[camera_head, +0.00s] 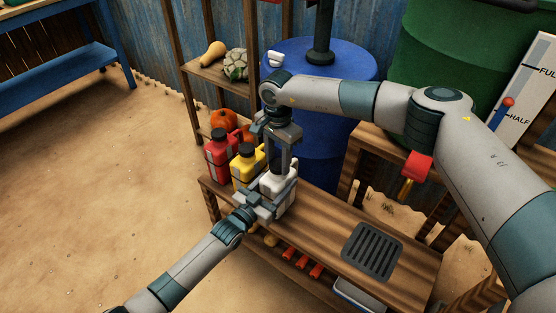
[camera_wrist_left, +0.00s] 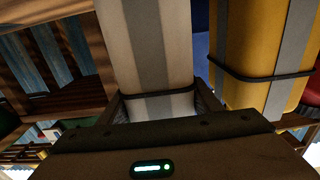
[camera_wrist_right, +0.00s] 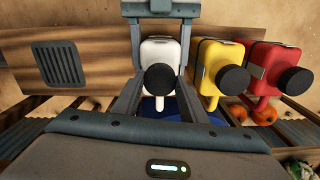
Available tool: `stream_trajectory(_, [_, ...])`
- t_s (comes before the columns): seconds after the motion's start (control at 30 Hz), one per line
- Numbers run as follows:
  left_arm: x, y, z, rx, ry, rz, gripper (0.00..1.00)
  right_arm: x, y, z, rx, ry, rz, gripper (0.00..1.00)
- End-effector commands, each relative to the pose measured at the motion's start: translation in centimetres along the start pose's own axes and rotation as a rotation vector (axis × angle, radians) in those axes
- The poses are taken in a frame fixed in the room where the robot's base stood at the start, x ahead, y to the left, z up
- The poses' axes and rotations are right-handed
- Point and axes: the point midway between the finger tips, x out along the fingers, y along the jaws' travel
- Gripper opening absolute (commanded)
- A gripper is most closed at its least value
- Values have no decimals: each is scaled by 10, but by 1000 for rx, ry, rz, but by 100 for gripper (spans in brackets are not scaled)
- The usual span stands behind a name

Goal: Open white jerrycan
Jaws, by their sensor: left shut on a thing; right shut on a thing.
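The white jerrycan (camera_head: 285,199) stands upright on the wooden bench, at the right end of a row of jerrycans. My left gripper (camera_head: 264,203) is shut on its body from the front. The left wrist view shows the white body (camera_wrist_left: 158,45) between the two fingers. My right gripper (camera_head: 281,165) points down from above and is shut on the black cap (camera_wrist_right: 159,78), which the right wrist view shows between its fingers. In the head view the right gripper hides most of the cap. I cannot tell whether the cap is turned or loosened.
A yellow jerrycan (camera_head: 247,168) and a red jerrycan (camera_head: 219,160) stand close to the left. A dark grate (camera_head: 372,251) lies on the bench (camera_head: 323,228) to the right, with bare wood between. A blue barrel (camera_head: 330,130) stands behind. A red-handled valve (camera_head: 418,167) hangs under my right arm.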

Motion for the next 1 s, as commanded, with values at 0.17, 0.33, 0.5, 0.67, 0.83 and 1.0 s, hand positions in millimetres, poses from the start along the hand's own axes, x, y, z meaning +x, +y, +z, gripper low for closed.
stream_trajectory(0.17, [0,1,1,0,-1,1,0,-1,0,-1,-277,2,-2,12])
stream_trajectory(0.33, [0,1,1,0,-1,1,0,-1,0,-1,-494,2,-2,12])
stream_trajectory(0.5, [0,1,1,0,-1,1,0,-1,0,-1,-530,2,-2,12])
stream_trajectory(0.67, [0,1,1,-1,-1,1,0,-1,0,-1,-532,3,-2,12])
stream_trajectory(0.83, [0,0,1,-1,-1,0,0,-1,0,-1,-531,2,-2,12])
stream_trajectory(1.0, [0,0,0,-1,-1,0,0,-1,0,-1,-531,2,-2,12])
